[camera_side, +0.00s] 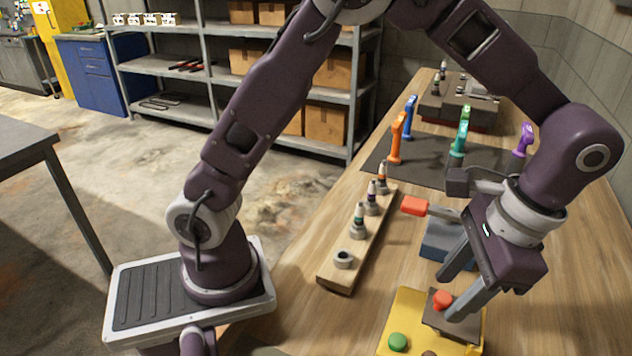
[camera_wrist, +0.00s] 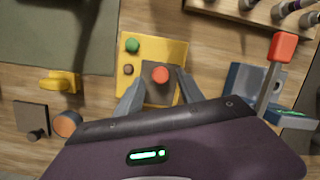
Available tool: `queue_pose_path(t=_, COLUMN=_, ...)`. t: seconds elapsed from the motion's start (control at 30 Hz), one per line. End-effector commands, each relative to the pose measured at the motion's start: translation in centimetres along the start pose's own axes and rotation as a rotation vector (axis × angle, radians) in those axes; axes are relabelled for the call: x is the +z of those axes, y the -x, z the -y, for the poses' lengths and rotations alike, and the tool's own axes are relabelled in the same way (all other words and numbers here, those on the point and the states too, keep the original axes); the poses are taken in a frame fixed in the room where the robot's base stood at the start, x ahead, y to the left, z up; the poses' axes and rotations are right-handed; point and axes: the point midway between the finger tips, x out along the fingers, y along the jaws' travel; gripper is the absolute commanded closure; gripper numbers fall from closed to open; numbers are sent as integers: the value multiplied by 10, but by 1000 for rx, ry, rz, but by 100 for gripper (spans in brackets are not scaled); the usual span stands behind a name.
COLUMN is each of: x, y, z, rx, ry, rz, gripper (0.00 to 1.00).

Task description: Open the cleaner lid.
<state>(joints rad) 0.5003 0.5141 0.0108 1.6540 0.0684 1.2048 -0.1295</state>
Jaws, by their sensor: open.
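A yellow box (camera_side: 404,312) stands on the workbench at the lower right of the side view. On it is a dark square plate with a red knob (camera_side: 442,300), which looks like a lid; no label confirms it is the cleaner. The wrist view shows the yellow box (camera_wrist: 172,49) with the brown plate (camera_wrist: 151,90) and the red knob (camera_wrist: 159,75). My gripper (camera_side: 450,296) is open and points down over the plate. In the wrist view its fingers (camera_wrist: 159,80) lie on either side of the red knob. I cannot tell whether they touch it.
A green knob (camera_side: 397,342) sits on the same yellow box. A blue box (camera_side: 442,240) with a red-handled lever (camera_side: 414,206) stands close behind. A wooden rack (camera_side: 336,276) holds several small bottles to the left. Upright coloured handles stand on a dark mat (camera_side: 377,158) farther back.

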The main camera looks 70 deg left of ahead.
Motion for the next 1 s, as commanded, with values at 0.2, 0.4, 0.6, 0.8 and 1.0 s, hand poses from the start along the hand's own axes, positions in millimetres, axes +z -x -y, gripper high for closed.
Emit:
queue_pose_path(t=0.2, x=11, y=-14, z=5, rx=82, ry=4, rz=-197, gripper=55)
queue_pose_path(t=0.4, x=16, y=24, z=7, rx=93, ry=0, rz=-232, gripper=55)
queue_pose_path(t=0.6, x=38, y=63, z=22, rx=95, ry=31, rz=-260, gripper=55)
queue_pose_path(t=0.8, x=80, y=79, z=50, rx=96, ry=118, rz=-357, gripper=55)
queue_pose_path(t=1.0, x=127, y=84, z=72, rx=88, ry=216, rz=-464, gripper=55)
